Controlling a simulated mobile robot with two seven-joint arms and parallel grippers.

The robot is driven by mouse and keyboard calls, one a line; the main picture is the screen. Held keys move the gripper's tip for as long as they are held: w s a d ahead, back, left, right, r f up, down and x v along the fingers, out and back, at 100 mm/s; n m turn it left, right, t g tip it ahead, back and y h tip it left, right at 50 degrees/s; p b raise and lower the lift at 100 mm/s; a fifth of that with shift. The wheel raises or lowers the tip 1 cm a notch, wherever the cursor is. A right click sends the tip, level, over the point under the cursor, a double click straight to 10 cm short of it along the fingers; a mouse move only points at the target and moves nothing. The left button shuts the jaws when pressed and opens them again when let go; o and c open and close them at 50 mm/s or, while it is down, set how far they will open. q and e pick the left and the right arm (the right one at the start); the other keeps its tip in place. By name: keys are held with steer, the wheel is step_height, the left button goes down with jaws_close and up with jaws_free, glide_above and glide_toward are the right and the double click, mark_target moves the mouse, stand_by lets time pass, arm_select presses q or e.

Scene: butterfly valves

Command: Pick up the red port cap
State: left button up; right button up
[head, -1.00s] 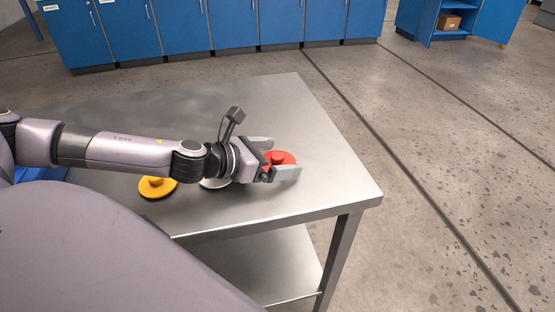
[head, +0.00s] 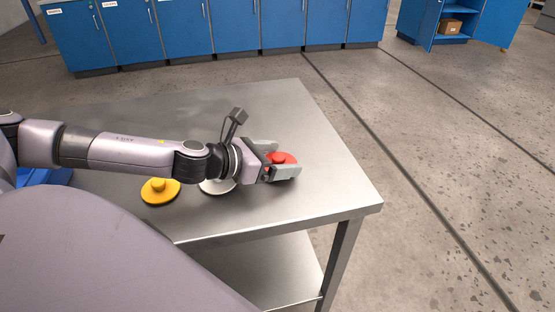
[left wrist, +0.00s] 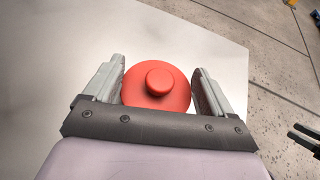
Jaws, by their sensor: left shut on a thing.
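The red port cap (head: 286,174) is a round disc with a raised knob, near the right end of the steel table (head: 320,190). My left gripper (head: 284,160) has one finger on each side of it and is shut on it. In the left wrist view the red port cap (left wrist: 156,86) sits between the two fingers of my left gripper (left wrist: 157,88), knob facing the camera. I cannot tell whether the cap is clear of the tabletop. In the head view the near finger hides part of it. My right gripper does not show in the head view.
A yellow cap (head: 160,191) and a partly hidden white cap (head: 218,186) lie to the left of the red one. Something blue (head: 42,177) is at the table's left. The table's right part is clear. Blue cabinets (head: 235,25) stand behind across the floor.

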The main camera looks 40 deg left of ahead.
mark_target(278, 157)
arm_select(q)
step_height(278, 157, up, 19)
steer(key=p, duration=0.8)
steer(key=shift+f+p, duration=0.2)
steer(key=shift+p, duration=0.15)
